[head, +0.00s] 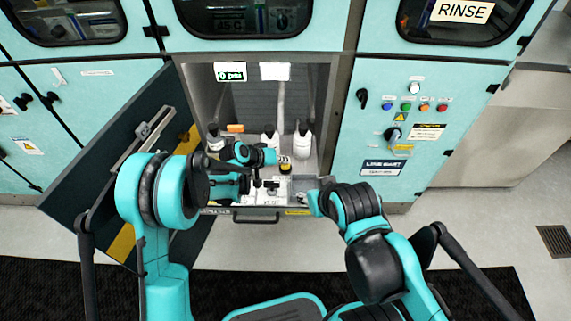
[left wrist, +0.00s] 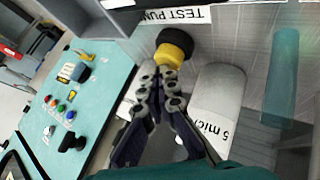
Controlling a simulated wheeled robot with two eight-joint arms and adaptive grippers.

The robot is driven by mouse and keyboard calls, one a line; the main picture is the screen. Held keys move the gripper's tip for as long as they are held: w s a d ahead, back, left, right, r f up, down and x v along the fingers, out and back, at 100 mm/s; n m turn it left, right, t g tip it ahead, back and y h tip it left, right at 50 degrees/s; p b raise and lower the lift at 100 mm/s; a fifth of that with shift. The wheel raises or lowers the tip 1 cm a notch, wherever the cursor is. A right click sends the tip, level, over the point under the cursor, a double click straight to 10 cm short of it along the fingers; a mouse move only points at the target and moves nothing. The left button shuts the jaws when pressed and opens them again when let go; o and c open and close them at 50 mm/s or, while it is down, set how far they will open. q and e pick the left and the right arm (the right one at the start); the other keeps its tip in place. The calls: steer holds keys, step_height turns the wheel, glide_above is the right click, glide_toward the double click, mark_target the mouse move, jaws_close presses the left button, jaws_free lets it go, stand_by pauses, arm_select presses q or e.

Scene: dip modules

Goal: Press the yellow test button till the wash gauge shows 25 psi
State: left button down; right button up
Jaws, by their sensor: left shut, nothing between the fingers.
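The yellow test button (left wrist: 176,52), with a black part behind it, stands out in the left wrist view beside a "TEST PUM…" label (left wrist: 180,16). It shows small in the head view (head: 285,163) inside the open cabinet bay. My left gripper (left wrist: 160,82) is shut and empty. Its fingertips are right in front of the button; I cannot tell whether they touch it. In the head view my left arm reaches into the bay. The gauge display (head: 230,72) at the top of the bay appears to read 0 psi in green. My right gripper does not show clearly; only its arm is visible.
White filter housings (head: 302,142) stand in the bay; one marked "5 micr…" (left wrist: 218,95) is close beside my left gripper. The open dark door (head: 110,165) is on the left. A panel with coloured buttons and a switch (head: 420,150) is on the right.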

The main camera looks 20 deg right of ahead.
arm_select(q)
steer(key=shift+f, duration=0.25)
steer(key=shift+r, duration=0.15)
stand_by(0.3)
steer(key=shift+r+p, duration=0.45)
steer(key=shift+r, duration=0.45)
steer(key=shift+r, duration=0.15)
steer(key=shift+r+p, duration=1.6)
steer(key=shift+r, duration=0.85)
steer(key=shift+f, duration=0.1)
